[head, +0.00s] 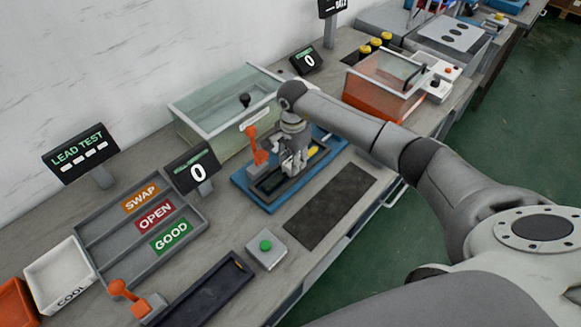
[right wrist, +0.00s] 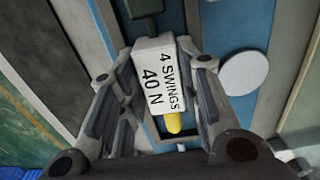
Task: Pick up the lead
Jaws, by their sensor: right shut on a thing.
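My right gripper (head: 291,165) points down over the blue fixture (head: 243,184) in the head view. In the right wrist view its fingers (right wrist: 162,85) stand on both sides of a white piece lettered "4 SWINGS 40 N" (right wrist: 154,75). A yellow end (right wrist: 173,124) shows just below this piece, and a dark block (right wrist: 145,27) lies above it. I take these to be the lead, and the gripper is shut on it. In the head view only the yellow end (head: 313,151) shows clearly; the fingers hide the rest. My left gripper is not in view.
An orange lever (head: 252,142) stands close beside the gripper on the fixture. A clear-walled tank (head: 225,110) is behind it. A dark mat (head: 330,205) lies bare in front. A green-button box (head: 266,248) and a sorting tray (head: 195,205) are to the left.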

